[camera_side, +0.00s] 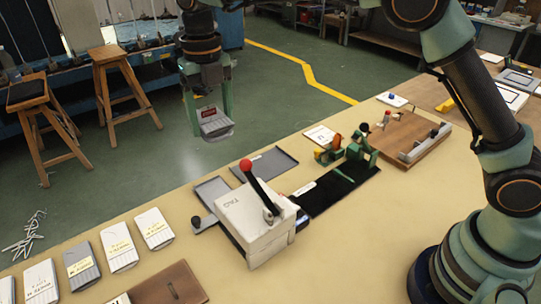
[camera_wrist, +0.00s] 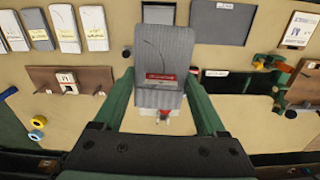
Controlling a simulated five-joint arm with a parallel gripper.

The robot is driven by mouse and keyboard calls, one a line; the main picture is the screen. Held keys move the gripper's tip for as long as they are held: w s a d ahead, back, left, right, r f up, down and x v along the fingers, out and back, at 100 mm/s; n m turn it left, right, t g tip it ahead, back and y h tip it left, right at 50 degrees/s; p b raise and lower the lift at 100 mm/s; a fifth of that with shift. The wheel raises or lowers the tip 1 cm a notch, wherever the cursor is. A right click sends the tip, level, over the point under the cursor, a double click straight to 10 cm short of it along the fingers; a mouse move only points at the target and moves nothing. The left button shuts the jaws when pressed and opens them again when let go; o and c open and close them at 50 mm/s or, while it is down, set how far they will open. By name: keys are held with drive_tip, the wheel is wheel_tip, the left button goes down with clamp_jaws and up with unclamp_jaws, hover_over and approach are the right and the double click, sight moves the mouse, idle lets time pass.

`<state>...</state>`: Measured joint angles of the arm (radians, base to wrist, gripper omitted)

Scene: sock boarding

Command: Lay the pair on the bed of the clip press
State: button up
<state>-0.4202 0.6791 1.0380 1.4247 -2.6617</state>
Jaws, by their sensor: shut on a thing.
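My gripper (camera_side: 209,104) is shut on a grey ribbed pair of socks (camera_side: 215,125) with a red label, held in the air over the table's far edge. In the wrist view the pair (camera_wrist: 163,50) lies between the two green fingers and sticks out upward. A white press marked TAG (camera_side: 254,228), with a black lever and red knob, stands on the table, to the right of and below the gripper in the side view. The pair hides most of it in the wrist view, where the red knob (camera_wrist: 165,113) shows. I cannot tell whether this is the clip press; its bed is not clear.
Several folded pairs (camera_side: 118,248) lie in a row at the left. Grey trays (camera_side: 272,163) lie behind the press. A black strip (camera_side: 338,190) and a green-and-orange device (camera_side: 330,152) are to its right.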

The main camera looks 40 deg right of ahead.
drive_tip(key=s+d+r+m, duration=0.2)
drive_tip(key=s+d+m, duration=0.1)
drive_tip(key=d+m, duration=1)
drive_tip(key=n, duration=3.2)
hover_over(325, 190)
wheel_tip(325, 190, down, 2)
drive_tip(key=f, duration=0.1)
wheel_tip(325, 190, down, 19)
drive_tip(key=shift+s+f, duration=0.1)
drive_tip(key=shift+f, duration=0.1)
